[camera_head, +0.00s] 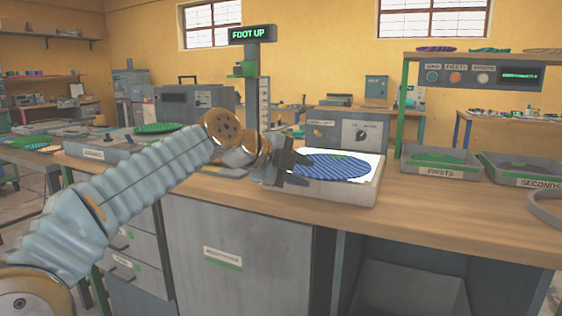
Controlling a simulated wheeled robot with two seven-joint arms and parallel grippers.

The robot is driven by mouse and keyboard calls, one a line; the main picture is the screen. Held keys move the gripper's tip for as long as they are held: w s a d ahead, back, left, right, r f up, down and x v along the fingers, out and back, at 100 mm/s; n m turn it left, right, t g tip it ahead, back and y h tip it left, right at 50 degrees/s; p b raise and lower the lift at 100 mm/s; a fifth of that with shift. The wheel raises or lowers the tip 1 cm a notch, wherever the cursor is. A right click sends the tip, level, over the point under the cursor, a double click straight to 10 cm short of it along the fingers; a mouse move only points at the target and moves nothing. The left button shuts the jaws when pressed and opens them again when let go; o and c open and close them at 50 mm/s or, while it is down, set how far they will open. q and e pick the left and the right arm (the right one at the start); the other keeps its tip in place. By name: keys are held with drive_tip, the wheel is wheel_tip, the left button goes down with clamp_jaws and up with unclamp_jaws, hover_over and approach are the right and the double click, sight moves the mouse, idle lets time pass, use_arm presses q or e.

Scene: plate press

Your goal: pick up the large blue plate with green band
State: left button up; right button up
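The large blue plate (335,166) is oval and ribbed, with a small green stripe at its far edge. It lies on a lit white panel on top of a low grey box (345,192) on the wooden bench. My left gripper (305,168) is at the plate's left edge, its dark fingers overlapping that edge in the picture. I cannot tell whether the fingers are open or shut, or whether they touch the plate. My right gripper is not in view.
A grey tray marked FIRSTS (440,173) and a tray marked SECONDS (525,182) stand to the right. A post with a FOOT UP sign (252,34) rises behind my gripper. A green plate (158,127) lies on the left. Bare bench (430,215) lies in front of the trays.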

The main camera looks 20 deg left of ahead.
sight(312, 176)
use_arm(q)
drive_tip(key=shift+x, duration=1.6)
drive_tip(key=shift+s, duration=0.1)
clamp_jaws()
